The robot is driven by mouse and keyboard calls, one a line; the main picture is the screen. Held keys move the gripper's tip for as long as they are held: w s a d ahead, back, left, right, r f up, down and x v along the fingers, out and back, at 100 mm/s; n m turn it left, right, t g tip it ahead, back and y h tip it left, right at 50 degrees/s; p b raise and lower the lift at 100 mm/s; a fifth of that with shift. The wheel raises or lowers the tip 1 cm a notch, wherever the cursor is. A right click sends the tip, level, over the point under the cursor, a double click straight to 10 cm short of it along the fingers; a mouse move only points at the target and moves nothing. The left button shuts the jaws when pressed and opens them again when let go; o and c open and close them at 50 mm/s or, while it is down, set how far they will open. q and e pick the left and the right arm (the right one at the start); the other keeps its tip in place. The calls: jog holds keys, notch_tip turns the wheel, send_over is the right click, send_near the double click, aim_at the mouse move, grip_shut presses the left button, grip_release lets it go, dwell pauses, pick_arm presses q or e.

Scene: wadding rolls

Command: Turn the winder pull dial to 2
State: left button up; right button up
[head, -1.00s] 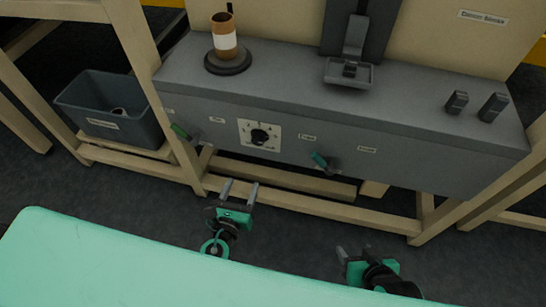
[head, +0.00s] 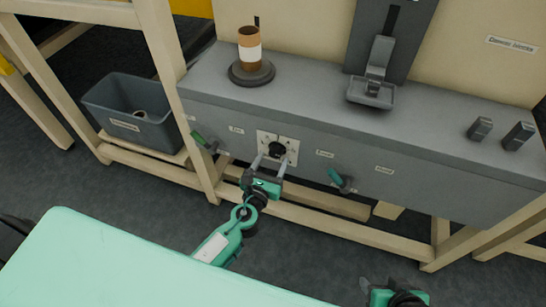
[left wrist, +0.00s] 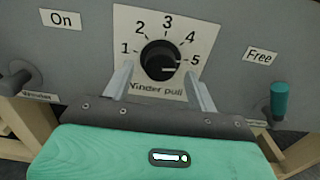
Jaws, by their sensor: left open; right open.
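The winder pull dial is a black round knob (left wrist: 160,60) on a white plate marked 1 to 5; it also shows in the head view (head: 277,149) on the front of the grey machine. Its pale mark seems to point right, near or just below the 5. My left gripper (head: 270,164) is open just in front of the dial, and its fingers stand either side of the knob's lower part in the left wrist view (left wrist: 160,82). Contact cannot be made out. My right gripper (head: 378,286) is low at the bottom edge, partly cut off.
A green-handled lever (head: 340,179) sits right of the dial, labelled Free in the wrist view, and another (head: 203,141) left. A brown roll (head: 250,45) stands on the grey bench top (head: 310,88). A grey bin (head: 132,112) is at left.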

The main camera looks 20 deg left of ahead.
pick_arm(q)
jog(key=shift+w, duration=0.8)
jog(key=shift+c, duration=0.2)
jog(key=c, duration=0.9)
jog(key=shift+c, duration=0.2)
